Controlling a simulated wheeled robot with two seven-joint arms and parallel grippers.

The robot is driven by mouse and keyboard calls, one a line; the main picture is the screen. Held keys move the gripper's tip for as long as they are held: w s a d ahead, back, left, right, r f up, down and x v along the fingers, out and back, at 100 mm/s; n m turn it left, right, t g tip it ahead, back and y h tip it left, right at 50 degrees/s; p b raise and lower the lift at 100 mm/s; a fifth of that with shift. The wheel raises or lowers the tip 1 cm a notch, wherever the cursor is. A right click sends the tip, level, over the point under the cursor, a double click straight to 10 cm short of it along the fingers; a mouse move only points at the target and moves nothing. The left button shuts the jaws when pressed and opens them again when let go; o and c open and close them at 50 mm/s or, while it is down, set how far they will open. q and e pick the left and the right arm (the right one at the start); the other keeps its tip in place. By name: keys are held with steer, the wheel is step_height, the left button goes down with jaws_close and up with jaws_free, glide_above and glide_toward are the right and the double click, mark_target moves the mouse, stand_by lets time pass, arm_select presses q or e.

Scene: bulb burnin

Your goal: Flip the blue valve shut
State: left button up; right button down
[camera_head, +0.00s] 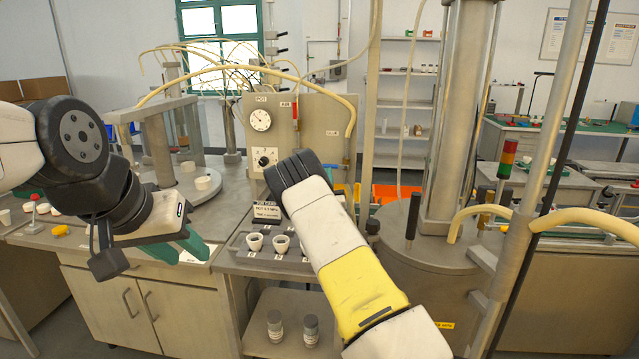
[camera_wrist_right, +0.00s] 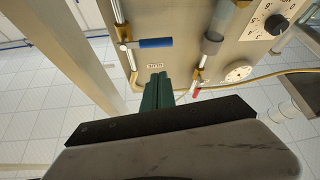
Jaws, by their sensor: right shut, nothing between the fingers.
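In the right wrist view the blue valve handle (camera_wrist_right: 156,43) sticks out sideways, roughly across its metal pipe (camera_wrist_right: 118,12), from a brass fitting on the panel. My right gripper (camera_wrist_right: 158,77) shows there as green fingers closed together and empty. Its tips appear just below the handle and a small label, apart from the handle in the picture; the depth between them is unclear. In the head view my right arm hides the right gripper, and the blue valve is not visible. My left gripper (camera_head: 182,250) has its green fingers apart and empty, over the bench's front edge.
A second pipe (camera_wrist_right: 205,62) with a red handle (camera_wrist_right: 196,93) stands right of the blue one. A gauge (camera_wrist_right: 239,73) and a dial are further right. In the head view, a rack with white cups (camera_head: 255,242) sits below the panel (camera_head: 325,115). A large metal column stands right.

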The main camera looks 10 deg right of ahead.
steer(key=s+a, duration=0.1)
steer(key=s, duration=0.5)
steer(key=shift+s, duration=0.3)
steer(key=shift+w+r, duration=0.1)
steer(key=d+r+m+g+h, duration=0.2)
steer(key=d+r+m+g, duration=0.2)
steer(key=d, duration=0.1)
steer(key=s+r+m+g+y, duration=0.1)
steer(key=s+r+g+y, duration=0.3)
steer(key=s+g, duration=0.15)
steer(key=s+a+r+n+g+y, duration=0.1)
steer(key=s+a+n+g+y, duration=0.1)
steer(key=s, duration=1.7)
steer(key=s+a+r+n+g+y, duration=0.1)
steer(key=s+g, duration=0.5)
steer(key=s, duration=1.4)
steer(key=a+n+y, duration=0.1)
steer(key=a+n, duration=0.1)
steer(key=a, duration=0.1)
steer(key=shift+s+a, duration=0.15)
steer(key=shift+a, duration=0.15)
